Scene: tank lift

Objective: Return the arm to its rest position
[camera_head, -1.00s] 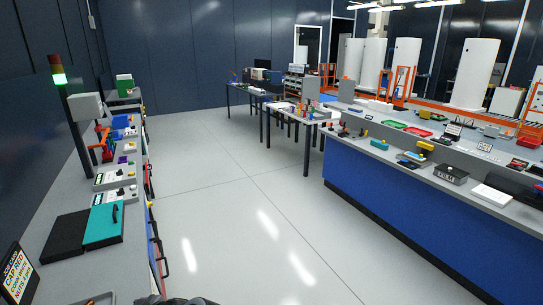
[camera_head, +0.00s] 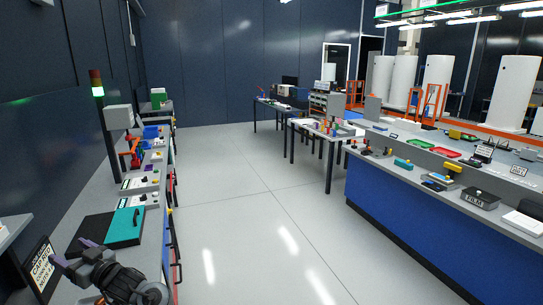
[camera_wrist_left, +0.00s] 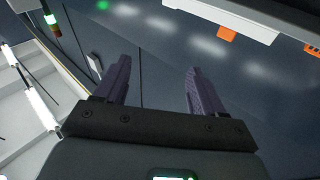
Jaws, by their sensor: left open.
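My left gripper (camera_head: 72,252) shows at the lower left in the head view, with its dark wrist below and to the right. Its two purple fingers are apart, with nothing between them. It appears above the near end of the left bench, in front of the sign with large lettering (camera_head: 40,268). The left wrist view also shows the open, empty fingers (camera_wrist_left: 157,68) against a dark wall and floor background. My right gripper is in neither view.
The left bench holds a teal panel (camera_head: 122,229), a black panel (camera_head: 90,236) and small devices. A signal tower (camera_head: 104,120) with a green light stands behind them. A blue-fronted counter (camera_head: 400,205) is on the right. The grey floor (camera_head: 240,215) between is clear.

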